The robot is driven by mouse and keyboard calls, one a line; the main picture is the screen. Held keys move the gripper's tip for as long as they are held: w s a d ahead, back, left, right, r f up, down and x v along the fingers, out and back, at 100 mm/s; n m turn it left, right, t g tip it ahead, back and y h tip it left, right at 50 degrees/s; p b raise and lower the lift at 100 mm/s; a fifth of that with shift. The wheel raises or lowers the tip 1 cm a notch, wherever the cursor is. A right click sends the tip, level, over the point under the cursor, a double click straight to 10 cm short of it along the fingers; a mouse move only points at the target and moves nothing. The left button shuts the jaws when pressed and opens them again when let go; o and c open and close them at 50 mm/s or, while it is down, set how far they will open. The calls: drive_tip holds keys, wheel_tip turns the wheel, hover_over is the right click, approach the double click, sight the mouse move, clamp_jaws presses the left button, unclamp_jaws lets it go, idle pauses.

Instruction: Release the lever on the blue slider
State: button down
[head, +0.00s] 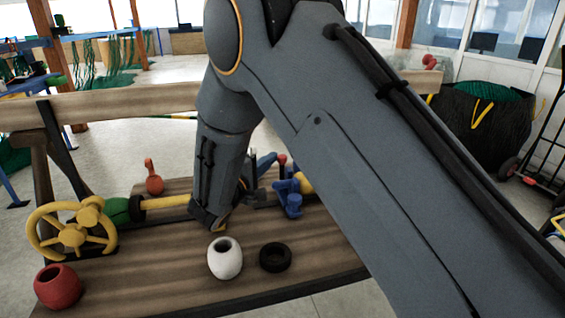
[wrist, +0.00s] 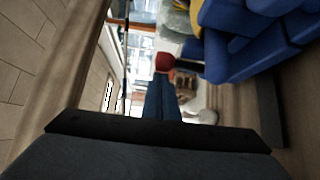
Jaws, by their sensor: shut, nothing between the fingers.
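The blue slider (head: 291,198) is on the bench, just right of my forearm in the head view. A lever with a red knob (head: 282,159) stands up from it. In the wrist view the blue slider (wrist: 245,45) fills the upper right, and the red knob (wrist: 164,62) shows left of it on a dark stem. A blue tapered part (wrist: 161,98) lies below the knob; I cannot tell what it belongs to. My gripper (head: 212,218) is shut and empty, low over the bench and left of the slider. Its fingertips are mostly hidden.
A yellow handwheel (head: 72,238) with a green hub and yellow rod is at the bench's left. A red pot (head: 58,287), a white pot (head: 225,260) and a black ring (head: 275,257) stand in front. A red-topped piece (head: 154,178) stands behind the rod.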

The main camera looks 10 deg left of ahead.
drive_tip(key=shift+d, duration=0.15)
idle(0.4)
drive_tip(key=shift+r, duration=0.15)
wheel_tip(320, 180, up, 10)
drive_tip(key=b, duration=0.1)
idle(0.3)
drive_tip(key=shift+d, duration=0.1)
